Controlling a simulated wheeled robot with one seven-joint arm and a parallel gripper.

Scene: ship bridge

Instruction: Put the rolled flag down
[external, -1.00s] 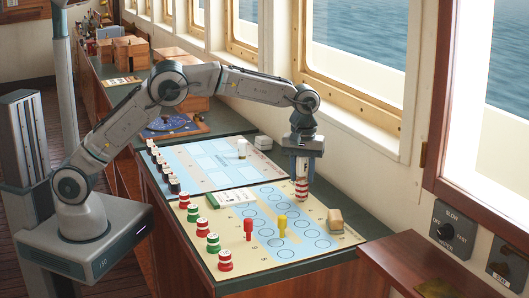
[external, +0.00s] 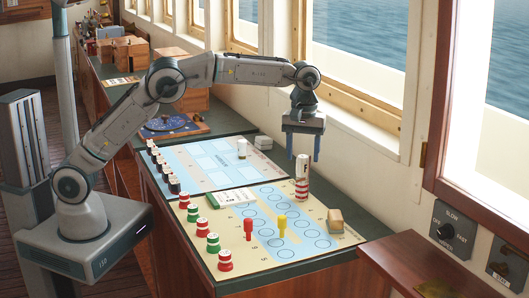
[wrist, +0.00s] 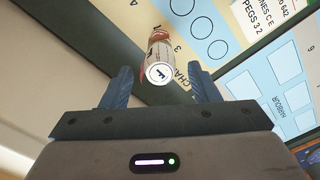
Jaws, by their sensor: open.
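The rolled flag (external: 302,178) is a white roll with red bands at its lower part. It stands upright at the far edge of the near chart board (external: 330,249). My gripper (external: 303,158) is open and empty, above the roll and apart from its body; its fingertips are near the height of the roll's top. In the wrist view the flag (wrist: 160,65) shows its round white end with a dark mark, between and beyond the open fingers of my gripper (wrist: 163,80).
Red and green pegs (external: 213,243) line the board's left edge. A red peg (external: 248,229) and a yellow peg (external: 282,225) stand on it. A wooden block (external: 335,220) is right of the flag, and a white booklet (external: 232,199) is to its left. The window wall runs behind.

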